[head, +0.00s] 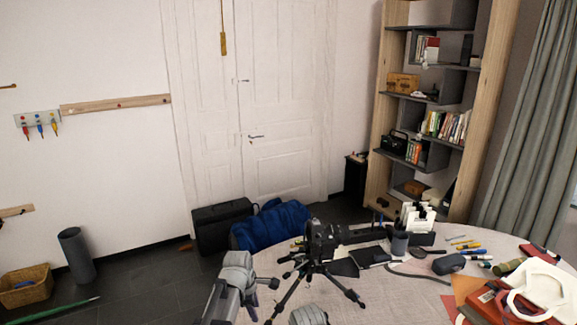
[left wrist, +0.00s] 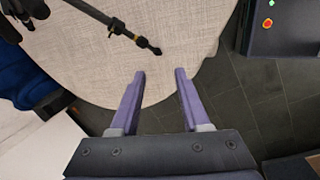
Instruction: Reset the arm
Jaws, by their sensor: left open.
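A black tripod (head: 318,262) with a camera-like head stands on the table, just right of the gripper. One tripod leg (left wrist: 112,22) shows beyond the fingertips in the left wrist view, apart from them.
A blue bag (head: 272,226) and a black case (head: 222,224) lie behind the table. Floor left of the gripper is mostly clear.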

